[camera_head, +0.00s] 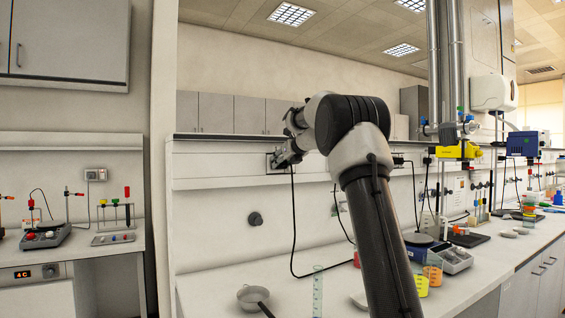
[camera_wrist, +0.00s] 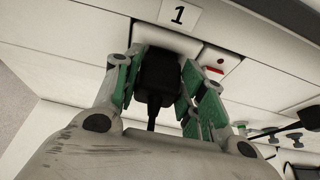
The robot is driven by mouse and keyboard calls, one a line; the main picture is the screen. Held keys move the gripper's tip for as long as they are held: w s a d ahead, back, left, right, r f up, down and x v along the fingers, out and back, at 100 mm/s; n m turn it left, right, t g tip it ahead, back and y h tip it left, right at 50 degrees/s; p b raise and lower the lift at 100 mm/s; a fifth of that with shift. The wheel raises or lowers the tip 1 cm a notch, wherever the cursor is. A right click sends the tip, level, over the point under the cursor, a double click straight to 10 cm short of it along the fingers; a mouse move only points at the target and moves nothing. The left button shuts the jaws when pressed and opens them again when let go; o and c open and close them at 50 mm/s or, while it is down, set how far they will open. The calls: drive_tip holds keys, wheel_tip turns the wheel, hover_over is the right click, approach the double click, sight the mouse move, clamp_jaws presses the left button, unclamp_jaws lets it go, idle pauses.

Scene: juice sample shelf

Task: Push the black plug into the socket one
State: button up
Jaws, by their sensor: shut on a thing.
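My gripper (camera_wrist: 157,95) is shut on the black plug (camera_wrist: 158,75), with its green-lined fingers on both sides of it. In the wrist view the plug is right at socket one (camera_wrist: 165,36), a pale fitting under the label "1" (camera_wrist: 180,14). The plug hides the socket's face, so I cannot tell how deep it sits. In the head view my gripper (camera_head: 284,157) is at the wall panel, and the black cord (camera_head: 293,225) hangs down from it.
A switch with a red mark (camera_wrist: 215,66) is just right of the socket. Below, the bench holds a bowl (camera_head: 252,297), a clear cylinder (camera_head: 317,290) and beakers with yellow (camera_head: 420,286) and orange (camera_head: 433,274) liquid. A dark round knob (camera_head: 255,219) sticks out from the wall.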

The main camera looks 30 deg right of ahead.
drive_tip(key=shift+w, duration=0.35)
idle(0.5)
drive_tip(key=o, duration=1.1)
